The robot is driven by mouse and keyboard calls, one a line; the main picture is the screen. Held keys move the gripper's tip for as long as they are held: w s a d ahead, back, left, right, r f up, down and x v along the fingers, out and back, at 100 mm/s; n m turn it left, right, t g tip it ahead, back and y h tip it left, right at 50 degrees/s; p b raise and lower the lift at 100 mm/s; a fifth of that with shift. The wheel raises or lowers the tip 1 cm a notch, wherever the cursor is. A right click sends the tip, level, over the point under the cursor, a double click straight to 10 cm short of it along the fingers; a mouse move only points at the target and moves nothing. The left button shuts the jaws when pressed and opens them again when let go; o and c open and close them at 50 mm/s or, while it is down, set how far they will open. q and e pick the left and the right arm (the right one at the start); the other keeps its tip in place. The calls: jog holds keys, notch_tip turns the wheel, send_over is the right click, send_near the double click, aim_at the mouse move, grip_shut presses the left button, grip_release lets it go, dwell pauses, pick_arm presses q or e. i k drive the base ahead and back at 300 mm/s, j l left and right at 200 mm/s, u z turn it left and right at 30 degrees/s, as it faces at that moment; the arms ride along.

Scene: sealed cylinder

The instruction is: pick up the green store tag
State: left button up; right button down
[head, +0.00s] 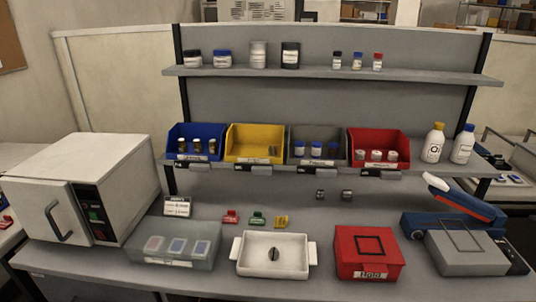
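The green store tag (257,218) lies on the grey workbench in the head view, between a red tag (231,217) on its left and a yellow tag (281,221) on its right. It is small, with a pale label on its front, and nothing covers it. It sits behind the white tray, apart from it. Neither of my grippers shows in the head view.
A white tray (240,265) with a dark oval item stands in front of the tags. A grey translucent box (205,256) is front left, a red box (345,252) front right. A white oven (128,165) stands left. Coloured bins line the lower shelf (330,170) above.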

aim_at(257, 219)
jog(key=i+j+u, duration=0.1)
jog(key=i+u, duration=0.15)
jog(key=u, duration=0.15)
jog(key=i+u, duration=0.2)
jog(key=u, duration=0.2)
jog(key=i+u, duration=0.3)
jog(key=u, duration=0.15)
